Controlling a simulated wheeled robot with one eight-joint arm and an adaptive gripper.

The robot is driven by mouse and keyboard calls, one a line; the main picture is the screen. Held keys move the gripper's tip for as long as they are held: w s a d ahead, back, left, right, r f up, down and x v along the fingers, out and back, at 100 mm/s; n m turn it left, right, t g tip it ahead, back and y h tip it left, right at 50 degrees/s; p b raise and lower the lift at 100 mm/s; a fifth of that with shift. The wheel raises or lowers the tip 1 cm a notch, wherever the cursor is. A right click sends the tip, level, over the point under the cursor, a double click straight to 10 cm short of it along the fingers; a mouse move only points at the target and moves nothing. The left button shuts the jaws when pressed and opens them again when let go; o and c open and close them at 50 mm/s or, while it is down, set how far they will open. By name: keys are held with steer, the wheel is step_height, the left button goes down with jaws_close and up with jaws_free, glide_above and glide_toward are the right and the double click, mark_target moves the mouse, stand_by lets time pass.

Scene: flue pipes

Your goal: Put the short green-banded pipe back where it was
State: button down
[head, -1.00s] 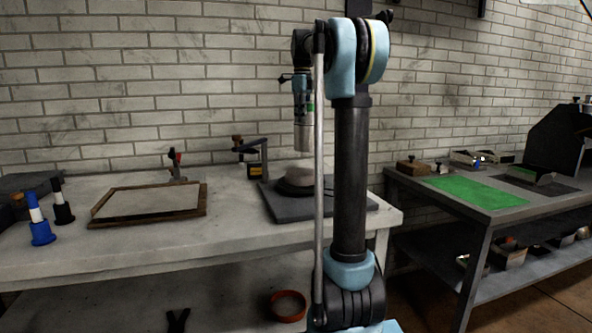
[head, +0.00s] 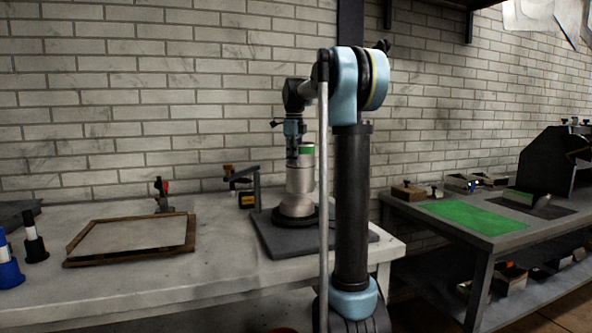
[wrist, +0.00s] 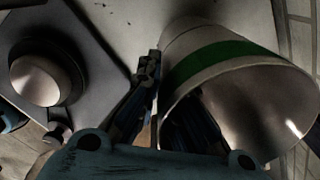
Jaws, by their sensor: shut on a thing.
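The green-banded pipe (head: 301,180), pale metal with a green band near its upper rim, hangs upright below my gripper (head: 293,150). In the wrist view the pipe (wrist: 215,55) shows its open mouth, and my gripper (wrist: 165,108) is shut on its wall, one finger inside and one outside. A pale round dome on a black base (head: 297,221) stands on a dark board (head: 273,240). In the head view the pipe's lower end overlaps the dome; in the wrist view the dome (wrist: 38,80) lies to the left, apart from the pipe. Contact cannot be told.
A wood-framed panel (head: 130,240) and a small clamp-like stand (head: 242,182) are on the pale bench. Blue and black banded pieces (head: 34,240) stand at the far left. A second bench at right has a green sheet (head: 473,217) and small boxes (head: 462,183).

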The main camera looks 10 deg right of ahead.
steer(key=shift+f, duration=1.5)
steer(key=c, duration=1.8)
jaws_free()
step_height(320, 180, up, 12)
